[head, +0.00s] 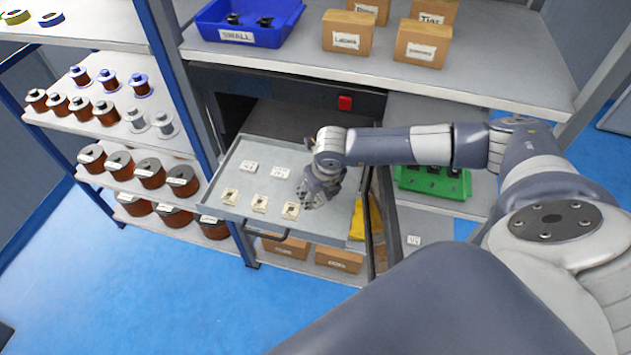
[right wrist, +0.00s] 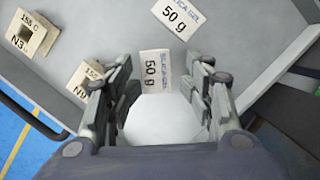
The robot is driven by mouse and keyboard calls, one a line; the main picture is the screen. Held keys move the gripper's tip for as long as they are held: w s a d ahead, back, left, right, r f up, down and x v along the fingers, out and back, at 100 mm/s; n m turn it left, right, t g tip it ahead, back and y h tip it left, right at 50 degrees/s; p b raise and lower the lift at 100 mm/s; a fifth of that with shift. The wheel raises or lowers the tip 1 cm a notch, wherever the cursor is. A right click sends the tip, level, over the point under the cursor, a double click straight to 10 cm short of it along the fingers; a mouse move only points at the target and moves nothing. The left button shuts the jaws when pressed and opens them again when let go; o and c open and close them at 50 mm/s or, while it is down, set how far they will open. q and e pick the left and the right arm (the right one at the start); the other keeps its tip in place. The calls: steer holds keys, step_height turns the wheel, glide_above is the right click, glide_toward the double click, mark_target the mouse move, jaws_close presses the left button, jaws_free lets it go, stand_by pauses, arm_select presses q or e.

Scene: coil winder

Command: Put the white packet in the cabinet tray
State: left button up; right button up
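The cabinet tray (head: 225,180) is a grey drawer pulled out from the cabinet. In the right wrist view, a white packet (right wrist: 156,70) marked silica gel, 50 g, lies on the tray between my fingertips. My right gripper (right wrist: 160,88) is open, with a gap on each side of that packet. In the head view my right gripper (head: 308,200) is low over the tray's right part and hides this packet. Two more white packets (head: 249,167) (head: 281,173) lie at the back of the tray. My left gripper is not in view.
Above is a shelf with a blue bin (head: 245,25) and cardboard boxes (head: 347,33). A green bin (head: 433,182) stands right of the tray. Spool shelves (head: 120,130) stand at left, with a post between.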

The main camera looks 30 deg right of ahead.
mark_target(321, 210)
steer(key=b+v, duration=0.3)
steer(key=v, duration=0.8)
steer(key=shift+r, duration=0.3)
steer(key=shift+a+f, duration=0.1)
